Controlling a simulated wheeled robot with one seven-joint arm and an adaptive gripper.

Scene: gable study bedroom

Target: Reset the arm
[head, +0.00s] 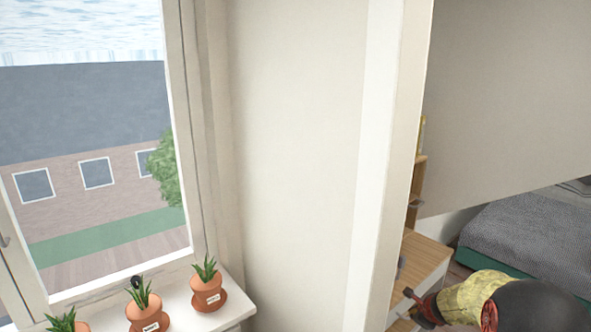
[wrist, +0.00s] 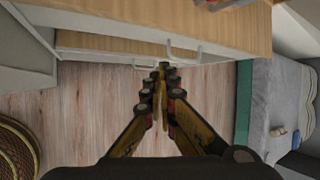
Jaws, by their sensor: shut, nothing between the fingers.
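My gripper (wrist: 160,95) is shut and empty in the wrist view, its yellow and black fingers together above the wooden floor. The fingertips point toward a wooden drawer unit (wrist: 150,22) with pale handles; I cannot tell whether they touch it. In the head view my arm shows at the lower right, in front of the wooden unit (head: 428,255), and the fingers are only partly visible there.
Potted plants (head: 208,286) stand on the white windowsill at the lower left. A white wall edge (head: 385,170) stands left of my arm. A grey-covered bed (wrist: 275,100) lies to the right. A round woven item (wrist: 17,150) is on the floor at the left.

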